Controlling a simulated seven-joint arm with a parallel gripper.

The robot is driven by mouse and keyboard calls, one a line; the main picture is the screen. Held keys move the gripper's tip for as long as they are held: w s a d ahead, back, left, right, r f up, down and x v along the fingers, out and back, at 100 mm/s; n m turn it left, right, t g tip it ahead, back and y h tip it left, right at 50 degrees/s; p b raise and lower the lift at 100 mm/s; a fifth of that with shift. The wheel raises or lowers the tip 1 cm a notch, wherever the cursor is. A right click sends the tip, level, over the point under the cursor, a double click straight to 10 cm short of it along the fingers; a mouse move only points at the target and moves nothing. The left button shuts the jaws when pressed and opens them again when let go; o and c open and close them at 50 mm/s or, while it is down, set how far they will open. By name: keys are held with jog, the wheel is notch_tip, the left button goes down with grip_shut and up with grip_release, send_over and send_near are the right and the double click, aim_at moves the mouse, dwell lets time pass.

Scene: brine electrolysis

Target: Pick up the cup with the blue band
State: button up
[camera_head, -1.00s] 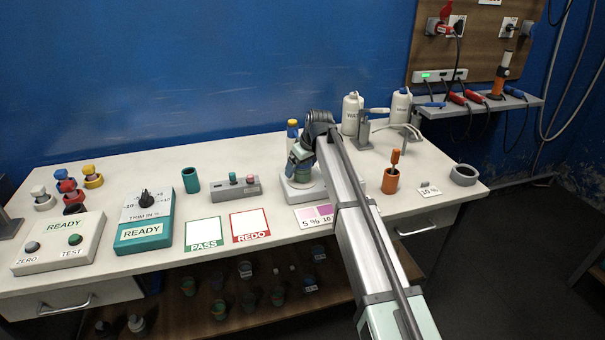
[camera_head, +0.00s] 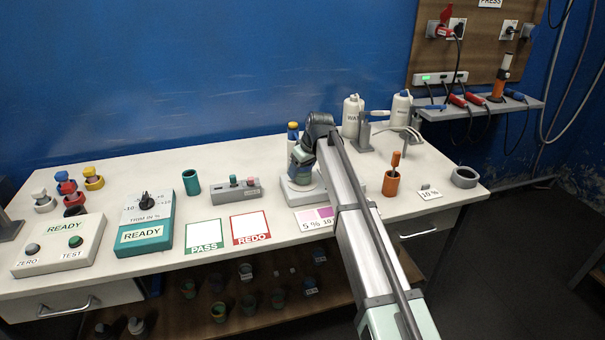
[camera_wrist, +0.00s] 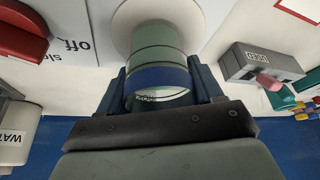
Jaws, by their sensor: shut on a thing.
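The cup with the blue band (camera_wrist: 158,78) is green, with a blue ring near the rim closest to the wrist camera. My gripper (camera_wrist: 160,88) is shut on it, one dark blue finger on each side at the band. The cup's far end is over a round white plate (camera_wrist: 120,35); I cannot tell whether it touches. In the head view my gripper (camera_head: 301,158) is above the white device (camera_head: 297,192) on the bench, and I cannot clearly make out the cup there.
A yellow-capped bottle (camera_head: 293,127) is just behind my gripper. White bottles (camera_head: 353,108) stand at the back right, and an orange holder (camera_head: 391,184) is to the right. The PASS card (camera_head: 203,236) lies front left.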

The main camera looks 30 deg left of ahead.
jog(key=shift+r, duration=0.15)
notch_tip(320, 180, up, 18)
jog(key=s+a+f+n+g, duration=0.1)
jog(key=s+a+f, duration=0.2)
jog(key=s+a, duration=0.45)
jog(key=s+a+f+n, duration=0.2)
jog(key=s+a, duration=0.2)
jog(key=s, duration=0.6)
jog(key=s+a+f+n+g, duration=0.1)
jog(key=s+a+f, duration=0.2)
jog(key=s+a, duration=0.45)
jog(key=s+d+f, duration=0.2)
jog(key=s+f, duration=0.2)
jog(key=s, duration=0.4)
jog(key=f+m, duration=0.1)
jog(key=f, duration=0.2)
jog(key=w+f+m+t, duration=0.1)
jog(key=f+m, duration=0.1)
jog(key=f, duration=0.2)
jog(key=d+f+m+t, duration=0.1)
jog(key=f, duration=0.2)
jog(key=shift+w+f, duration=0.2)
jog(key=shift+f, duration=0.05)
jog(key=shift+f+m, duration=0.15)
jog(key=shift+m, duration=0.15)
